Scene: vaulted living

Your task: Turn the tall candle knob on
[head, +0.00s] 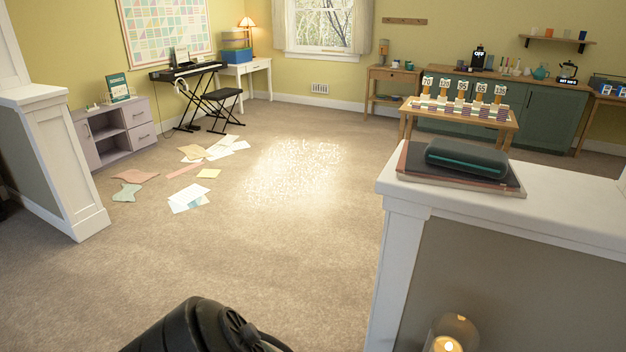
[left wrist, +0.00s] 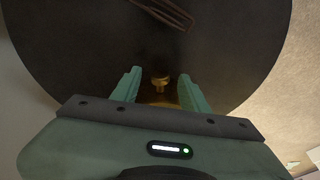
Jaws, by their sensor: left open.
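In the left wrist view my left gripper (left wrist: 160,77) is open, with its two green fingers pointing at a dark round surface. A small brass knob (left wrist: 159,83) shows in the gap between the fingers, and a brass part continues below it, partly hidden by the gripper body. The fingers look apart from the knob; I cannot tell the depth. In the head view a glowing candle in a clear glass (head: 455,329) stands at the bottom edge, cut off by the frame. I cannot tell whether the knob belongs to it. My right gripper is not in view.
The dark round surface (left wrist: 70,60) fills most of the wrist view, with a thin brown object (left wrist: 165,14) on it. In the head view a white-capped half wall (head: 560,220) stands at right, bearing a dark case (head: 466,157). Papers (head: 188,197) lie on the open carpet.

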